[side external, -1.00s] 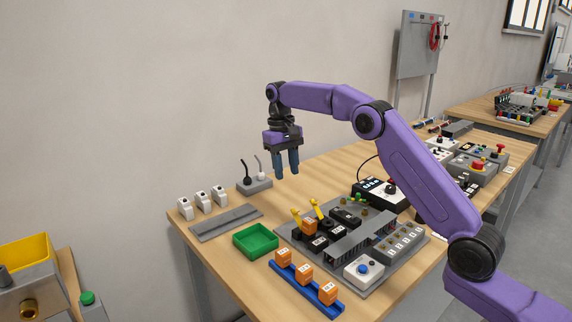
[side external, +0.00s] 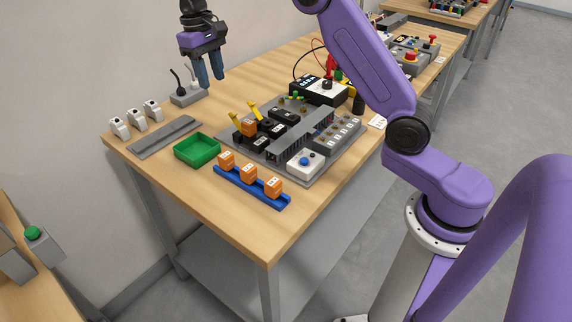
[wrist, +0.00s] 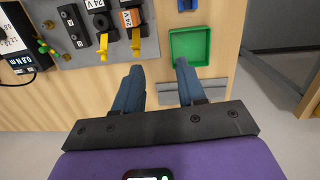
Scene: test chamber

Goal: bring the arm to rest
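My purple arm reaches over the wooden workbench (side external: 240,232). My gripper (side external: 211,79) hangs above the back part of the bench with its fingers pointing down. In the wrist view my gripper (wrist: 160,66) has its two blue-grey fingers apart, with nothing between them. In the side view it appears beside and above a small grey stand with two levers (side external: 188,97). The fingers touch nothing that I can see.
A green tray (side external: 197,164), a blue rail with orange blocks (side external: 283,203), and a grey board with electrical modules (side external: 232,146) sit on the bench. White blocks (side external: 136,118) stand at the left edge by a grey rail (side external: 165,136). The front wood is clear.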

